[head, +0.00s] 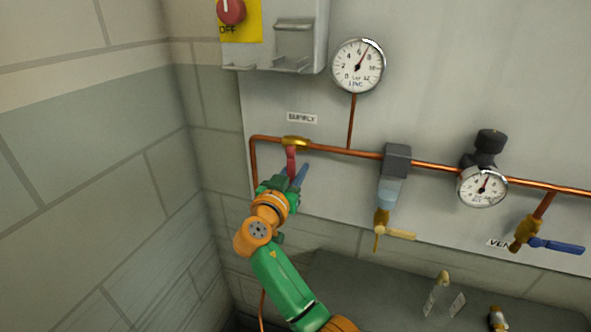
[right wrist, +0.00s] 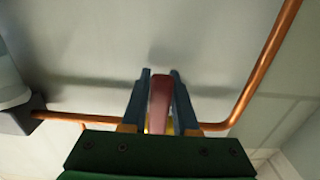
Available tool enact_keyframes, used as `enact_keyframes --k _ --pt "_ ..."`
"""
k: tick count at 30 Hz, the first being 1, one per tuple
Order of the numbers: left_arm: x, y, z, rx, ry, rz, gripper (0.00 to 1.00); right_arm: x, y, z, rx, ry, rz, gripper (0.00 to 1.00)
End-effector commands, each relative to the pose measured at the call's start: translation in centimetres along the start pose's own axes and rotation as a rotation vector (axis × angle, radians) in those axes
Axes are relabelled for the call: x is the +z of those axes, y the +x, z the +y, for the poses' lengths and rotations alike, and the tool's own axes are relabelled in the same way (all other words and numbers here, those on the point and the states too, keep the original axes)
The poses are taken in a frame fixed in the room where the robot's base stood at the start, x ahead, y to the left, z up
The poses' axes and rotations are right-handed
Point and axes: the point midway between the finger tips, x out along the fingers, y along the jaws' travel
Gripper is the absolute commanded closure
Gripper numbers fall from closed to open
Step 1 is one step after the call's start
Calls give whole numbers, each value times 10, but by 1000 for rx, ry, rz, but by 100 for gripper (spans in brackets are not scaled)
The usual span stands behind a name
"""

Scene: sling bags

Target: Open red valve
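The red valve is a red lever handle (head: 291,160) hanging down from a brass body (head: 296,142) on the copper pipe, below a SUPPLY label. My right gripper (head: 294,176) is at the handle's lower part. In the right wrist view the red handle (right wrist: 160,100) lies between the two blue fingers of my right gripper (right wrist: 160,72), one on each side. The gaps beside the handle are very narrow, and I cannot tell whether both fingers touch it. My left gripper is not in view.
A pressure gauge (head: 358,66) sits above the pipe. A yellow-handled valve (head: 382,230), a second gauge (head: 482,187) and a blue-handled valve (head: 556,245) are to the right. A grey box (head: 295,40) with a red OFF knob (head: 231,11) hangs above. A brick wall (head: 90,150) stands close on the left.

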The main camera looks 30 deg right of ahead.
Motion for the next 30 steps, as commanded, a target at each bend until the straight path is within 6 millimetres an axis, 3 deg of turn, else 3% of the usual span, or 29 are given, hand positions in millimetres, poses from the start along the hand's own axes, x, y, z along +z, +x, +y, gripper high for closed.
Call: enact_keyframes --k 1,3,30 --pt "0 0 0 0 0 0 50 0 0 0 0 0 0 88" --pt "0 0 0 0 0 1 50 0 0 0 0 0 0 100" --pt "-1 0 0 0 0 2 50 0 0 0 0 -1 0 100"
